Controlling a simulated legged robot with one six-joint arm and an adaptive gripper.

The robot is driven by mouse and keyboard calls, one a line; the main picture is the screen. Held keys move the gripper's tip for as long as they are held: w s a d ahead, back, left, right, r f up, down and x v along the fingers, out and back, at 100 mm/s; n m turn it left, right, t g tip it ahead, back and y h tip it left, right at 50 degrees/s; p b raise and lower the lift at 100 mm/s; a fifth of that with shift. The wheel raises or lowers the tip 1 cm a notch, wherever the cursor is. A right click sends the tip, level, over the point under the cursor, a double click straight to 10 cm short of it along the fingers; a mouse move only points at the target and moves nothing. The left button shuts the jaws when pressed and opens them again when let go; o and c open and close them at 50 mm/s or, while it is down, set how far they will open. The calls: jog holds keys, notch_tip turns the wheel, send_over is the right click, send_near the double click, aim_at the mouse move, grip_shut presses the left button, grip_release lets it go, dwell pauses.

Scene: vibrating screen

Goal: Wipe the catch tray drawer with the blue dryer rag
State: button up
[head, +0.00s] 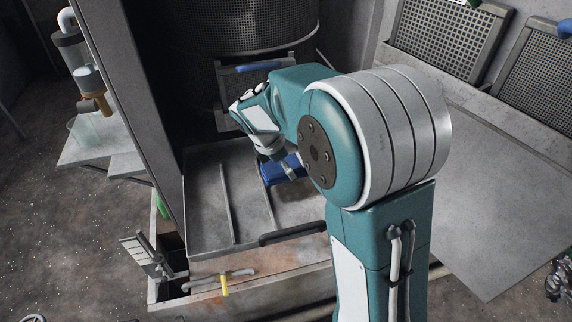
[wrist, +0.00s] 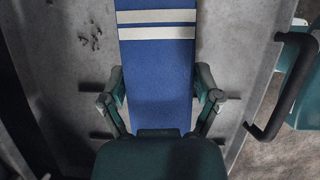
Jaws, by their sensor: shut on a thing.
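The catch tray drawer (head: 208,205) is a grey metal tray, pulled out below the screen machine, with raised ribs on its floor and a black handle (head: 290,234) on its front edge. The blue dryer rag (head: 274,172) is over the tray's right part; two white stripes cross it in the wrist view (wrist: 157,65). My gripper (wrist: 160,90) is shut on the rag, with a finger at each side. Dark specks (wrist: 92,38) mark the tray floor left of the rag. My arm hides part of the tray's right side. I cannot tell whether the rag touches the floor.
The mesh drum (head: 240,38) and a blue-handled part (head: 258,67) are above the tray. A dark post (head: 135,110) stands at its left. Mesh screens (head: 445,38) lean at the right behind a clear grey surface (head: 490,200). A yellow-banded pipe (head: 224,284) is in front.

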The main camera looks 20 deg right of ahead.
aim_at(288, 187)
jog(key=shift+d+f, duration=0.25)
jog(key=shift+f, duration=0.15)
jog(key=shift+d+f, duration=0.1)
jog(key=shift+f, duration=0.8)
jog(key=shift+a+f, duration=0.2)
jog(key=shift+f, duration=0.9)
jog(key=shift+d, duration=0.1)
jog(key=shift+f, duration=0.15)
